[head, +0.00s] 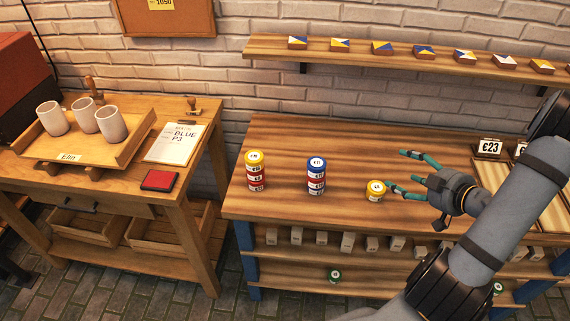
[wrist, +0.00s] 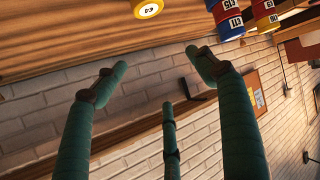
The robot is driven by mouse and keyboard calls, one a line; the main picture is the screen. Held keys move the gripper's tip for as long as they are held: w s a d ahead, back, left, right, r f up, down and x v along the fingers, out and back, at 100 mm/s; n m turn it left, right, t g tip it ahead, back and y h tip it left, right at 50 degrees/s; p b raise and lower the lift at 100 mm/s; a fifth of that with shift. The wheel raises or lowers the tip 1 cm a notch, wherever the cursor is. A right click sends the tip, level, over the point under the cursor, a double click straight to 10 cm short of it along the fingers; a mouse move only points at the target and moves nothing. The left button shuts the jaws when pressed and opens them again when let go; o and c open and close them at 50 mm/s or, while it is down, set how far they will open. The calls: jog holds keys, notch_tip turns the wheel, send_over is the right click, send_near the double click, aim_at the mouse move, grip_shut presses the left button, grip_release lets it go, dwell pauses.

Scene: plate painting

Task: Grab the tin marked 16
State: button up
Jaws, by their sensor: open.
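A lone yellow tin (head: 376,191) stands on the wooden bench, its label too small to read surely; it also shows at the top edge of the wrist view (wrist: 147,8). A stack with a yellow tin (head: 254,157) on top of red tins (head: 256,179) stands at the bench's left. I cannot make out which tin is marked 16. My gripper (head: 400,172) is open and empty, its three green fingers spread, just right of the lone tin; I cannot tell if one touches it. The open fingers (wrist: 150,75) fill the wrist view.
A wall shelf (head: 400,58) with several small painted blocks runs behind. A side table on the left holds a tray (head: 119,153) with white cups, a clipboard (head: 175,143) and a red pad (head: 160,180). The bench's back middle is clear.

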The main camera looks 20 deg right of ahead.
jog(key=w+a+n+g+y+b, duration=0.1)
jog(key=w+a+n+y, duration=0.1)
jog(key=w+a, duration=0.5)
jog(key=w+a+n+y+b, duration=0.1)
jog(key=w+a+n+y, duration=0.1)
jog(key=w+a, duration=0.5)
jog(key=n+g+y+b, duration=0.1)
jog(key=n+y+b, duration=0.1)
jog(key=y, duration=0.1)
send_near(262, 160)
jog(key=shift+m+h, duration=0.3)
jog(key=shift+m, duration=0.2)
jog(key=x, duration=0.3)
jog(key=a+x, duration=0.1)
jog(key=x, duration=0.1)
jog(key=shift+s, duration=0.15)
jog(key=shift+p+x, duration=0.35)
jog(key=shift+x, duration=2.85)
jog(key=shift+d+r, duration=0.1)
jog(key=shift+d, duration=0.1)
jog(key=shift+c, duration=0.7)
jog(key=c, duration=1.1)
jog(key=shift+r, duration=0.1)
